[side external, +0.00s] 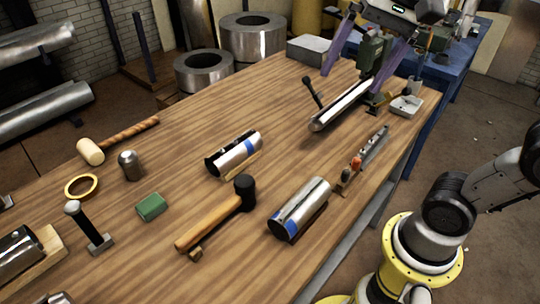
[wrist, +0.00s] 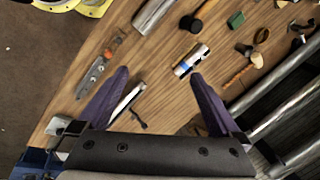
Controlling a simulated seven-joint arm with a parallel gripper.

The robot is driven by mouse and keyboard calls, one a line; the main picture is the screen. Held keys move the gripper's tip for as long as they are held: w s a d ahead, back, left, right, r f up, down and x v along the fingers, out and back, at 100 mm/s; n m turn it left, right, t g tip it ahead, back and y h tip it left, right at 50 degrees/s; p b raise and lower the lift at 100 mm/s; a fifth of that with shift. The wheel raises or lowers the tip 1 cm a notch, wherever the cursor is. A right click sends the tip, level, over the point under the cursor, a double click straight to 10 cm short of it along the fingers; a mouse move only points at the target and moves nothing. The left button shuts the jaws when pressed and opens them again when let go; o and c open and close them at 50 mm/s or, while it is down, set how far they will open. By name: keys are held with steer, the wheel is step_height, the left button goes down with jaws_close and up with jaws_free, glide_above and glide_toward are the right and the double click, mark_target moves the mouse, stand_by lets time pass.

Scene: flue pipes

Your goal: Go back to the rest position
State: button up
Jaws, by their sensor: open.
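My gripper (side external: 350,82) is at the far end of the wooden bench (side external: 200,110), its two purple fingers spread wide. It also shows in the wrist view (wrist: 160,74), open, with nothing between the fingers. It appears to be above the bench. A short metal pipe with a blue band (side external: 238,153) lies mid-bench. A second pipe piece with blue at its end (side external: 300,208) lies near the right edge. A long metal bar (side external: 342,105) lies close to my gripper in the side view; I cannot tell the height between them.
A black-headed hammer (side external: 225,212), a green block (side external: 152,207), a mallet (side external: 110,141) and a yellow ring (side external: 82,186) lie on the bench. Hand tools (side external: 365,158) lie along the right edge. A grey box (side external: 310,50) stands at the far end. Bare wood lies between them.

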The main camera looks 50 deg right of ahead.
steer(key=s+d+f+n+t+h, duration=0.1)
steer(key=s+d+f+n+t, duration=0.1)
steer(key=s+f+n, duration=0.4)
step_height(320, 180, down, 6)
steer(key=n, duration=0.4)
steer(key=shift+d+h, duration=0.3)
steer(key=shift+d, duration=0.1)
steer(key=shift+r, duration=0.1)
